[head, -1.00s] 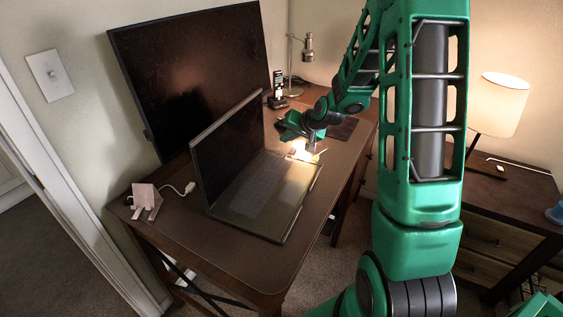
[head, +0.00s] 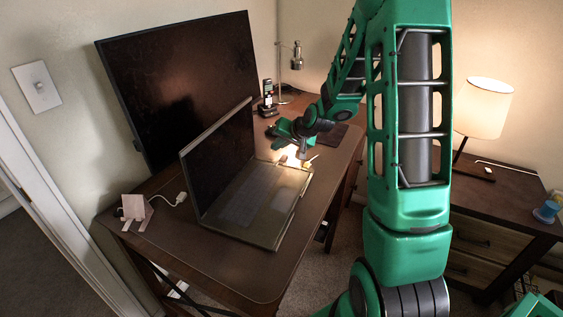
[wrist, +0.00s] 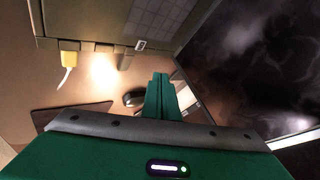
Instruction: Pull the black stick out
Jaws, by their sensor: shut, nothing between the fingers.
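The laptop (head: 245,200) stands open on the desk, its side edge showing at the top of the wrist view (wrist: 85,22). A small dark piece (wrist: 125,61) sticks out from that edge; it may be the black stick, but glare makes its colour hard to tell. A yellow plug (wrist: 68,60) with a pale cable sits at the same edge, to the left of it. My gripper (wrist: 160,78) is shut and empty, apart from the laptop edge and to the right of the dark piece. In the head view my gripper (head: 304,150) is beyond the laptop's far side edge.
A large monitor (head: 180,90) stands behind the laptop. A phone in a dock (head: 267,98) and a desk lamp (head: 297,60) stand at the far end. A dark mat (head: 335,134) lies near my gripper. The desk's front (head: 225,270) is clear.

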